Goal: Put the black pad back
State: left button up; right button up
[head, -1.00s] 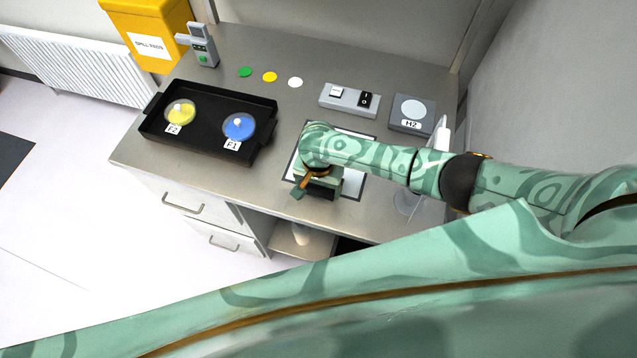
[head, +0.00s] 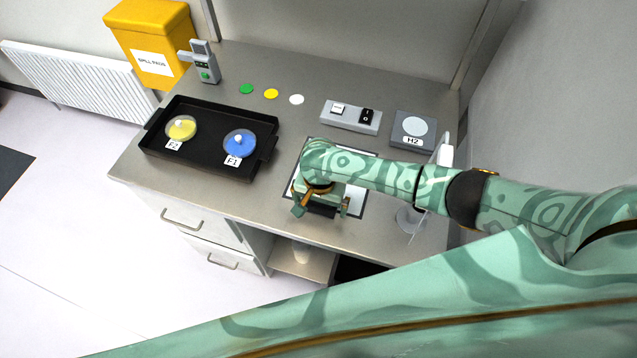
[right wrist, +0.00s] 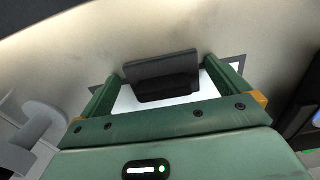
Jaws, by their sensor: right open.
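The black pad (right wrist: 162,78) shows in the right wrist view as a dark flat block between the two fingers of my right gripper (right wrist: 170,84). A dark piece of it also shows in the head view (head: 321,210), partly hidden by the gripper. My right gripper (head: 321,207) is open, with its fingers on either side of the pad and gaps showing beside it. They are over the front part of a white sheet with a dark border (head: 357,203). Whether the pad touches the sheet is hard to tell. My left gripper is not in view.
A black tray (head: 205,167) holds a yellow dish (head: 182,128) and a blue dish (head: 239,143) to the left. A switch box (head: 350,117) and the H2 unit (head: 413,129) stand behind the arm. A clear stand (head: 411,217) is at right. The front bench edge is close.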

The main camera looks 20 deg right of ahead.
aim_at(321, 210)
notch_tip(321, 210, up, 17)
jog(key=p, duration=0.8)
jog(key=shift+s+f, duration=0.15)
jog(key=shift+s, duration=0.25)
